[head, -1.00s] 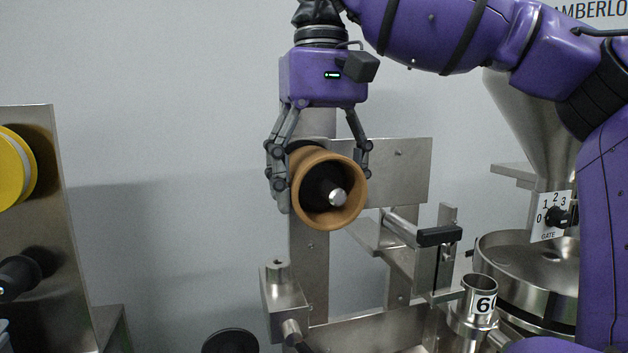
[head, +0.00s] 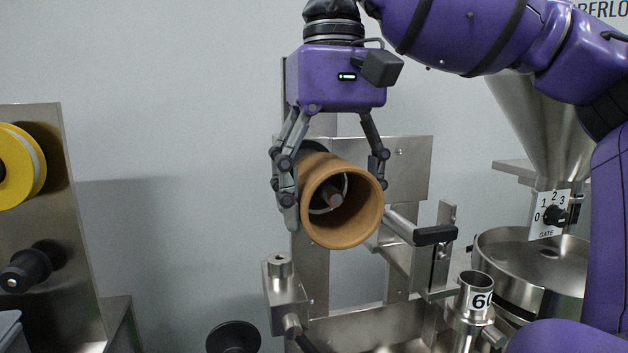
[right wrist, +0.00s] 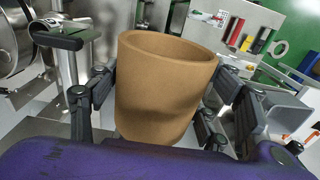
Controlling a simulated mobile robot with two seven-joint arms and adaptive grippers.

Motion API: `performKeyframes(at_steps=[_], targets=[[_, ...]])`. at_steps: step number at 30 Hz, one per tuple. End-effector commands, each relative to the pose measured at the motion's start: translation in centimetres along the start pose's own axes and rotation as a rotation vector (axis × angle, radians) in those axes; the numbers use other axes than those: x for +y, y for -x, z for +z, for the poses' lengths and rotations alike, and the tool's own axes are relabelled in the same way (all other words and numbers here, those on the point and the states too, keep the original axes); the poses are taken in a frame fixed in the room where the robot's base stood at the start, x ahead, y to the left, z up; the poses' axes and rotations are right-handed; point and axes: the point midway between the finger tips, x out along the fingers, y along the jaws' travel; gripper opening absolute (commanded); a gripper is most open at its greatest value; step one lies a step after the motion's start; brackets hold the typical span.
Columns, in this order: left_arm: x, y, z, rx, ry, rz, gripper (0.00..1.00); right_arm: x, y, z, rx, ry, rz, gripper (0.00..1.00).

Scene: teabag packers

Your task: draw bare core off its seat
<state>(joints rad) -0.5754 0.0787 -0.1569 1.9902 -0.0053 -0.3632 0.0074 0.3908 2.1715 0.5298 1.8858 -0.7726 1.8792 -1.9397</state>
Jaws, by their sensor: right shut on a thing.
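The bare core (head: 322,165) is a brown cardboard tube, its open end facing the head camera. My right gripper (head: 335,201) is shut on the core, one finger on each side. Inside the tube, the metal-tipped seat (head: 333,197) shows, set back behind the front rim. How much of the seat is still inside the core is hidden by the tube wall. In the right wrist view the core (right wrist: 165,90) sits upright in the picture between the fingers, and it looks empty of tape or film. My left gripper is not in view.
A steel plate frame (head: 400,165) stands behind the core. A black-handled lever (head: 436,235) is to its right, with a cup marked 6 (head: 475,290) and a hopper with a gate dial (head: 553,215). A yellow reel (head: 18,165) is at the left. Space in front of the core looks clear.

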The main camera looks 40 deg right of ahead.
Motion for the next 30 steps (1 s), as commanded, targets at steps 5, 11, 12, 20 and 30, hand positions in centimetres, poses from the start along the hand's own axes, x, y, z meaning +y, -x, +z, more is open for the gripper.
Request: performKeyframes(at_steps=[5,11,12,20,30], targets=[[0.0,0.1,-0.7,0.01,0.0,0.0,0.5,0.0,0.1,1.0,0.003,0.002,-0.001,0.43],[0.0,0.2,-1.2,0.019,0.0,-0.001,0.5,0.0,0.1,2.0,0.004,0.002,-0.002,0.43],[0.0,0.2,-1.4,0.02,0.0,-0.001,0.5,0.0,0.2,2.1,0.004,0.002,-0.002,0.43],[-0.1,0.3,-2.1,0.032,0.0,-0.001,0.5,0.0,0.2,3.5,0.003,0.001,-0.002,0.43],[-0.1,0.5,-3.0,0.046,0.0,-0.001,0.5,0.0,0.2,5.2,0.004,0.001,-0.002,0.43]])
